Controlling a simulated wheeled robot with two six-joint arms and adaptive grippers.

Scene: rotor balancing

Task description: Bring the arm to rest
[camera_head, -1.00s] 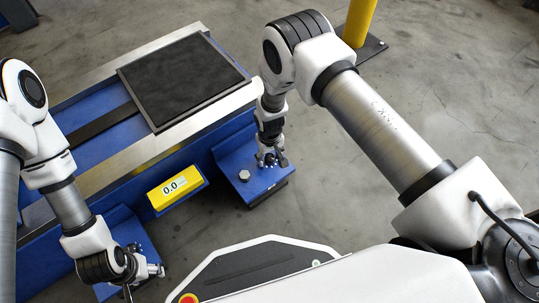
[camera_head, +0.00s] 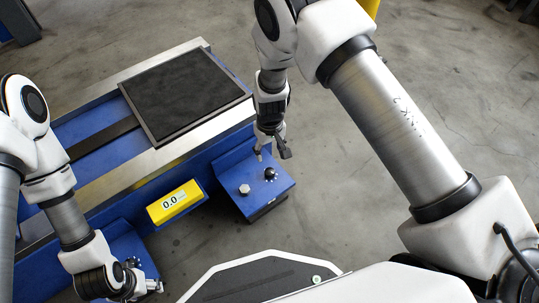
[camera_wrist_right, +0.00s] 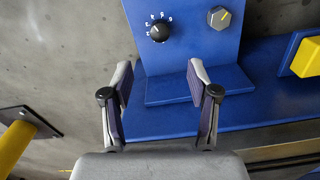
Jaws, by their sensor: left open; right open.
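My right gripper (camera_head: 271,153) is open and empty, held above and apart from a blue control panel (camera_head: 233,165). In the right wrist view, its two fingers (camera_wrist_right: 160,76) stand spread with a gap between them. A black dial (camera_head: 270,173) with white marks around it sits on the panel; it also shows in the right wrist view (camera_wrist_right: 160,32). A grey knob (camera_head: 244,189) sits beside it, with a yellow pointer in the right wrist view (camera_wrist_right: 220,18). My left gripper (camera_head: 150,287) is low at the left, over another blue panel (camera_head: 122,247), which it partly hides.
A blue machine bed with a metal rail (camera_head: 140,162) carries a dark square plate (camera_head: 185,95). A yellow display (camera_head: 174,201) on its front reads 0.0. A yellow post (camera_wrist_right: 14,146) stands on the floor. Bare concrete floor lies right of the panel.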

